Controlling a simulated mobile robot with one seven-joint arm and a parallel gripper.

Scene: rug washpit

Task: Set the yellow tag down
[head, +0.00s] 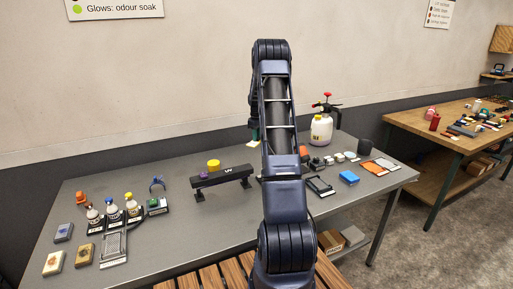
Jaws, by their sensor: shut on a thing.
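My gripper (254,130) shows only in part, to the left of my own arm, which hides the rest of it. It points down over the back of the grey table and is shut on a small pale yellow piece at its lower end, which looks like the yellow tag (254,144). The tag's outline is mostly hidden, and I cannot tell whether it touches the table.
A black raised bar (222,177) with a yellow round piece (213,165) on it stands left of my arm on the grey table (165,215). Spray bottles (112,212) stand at the left, a pump sprayer (321,128) at the back right.

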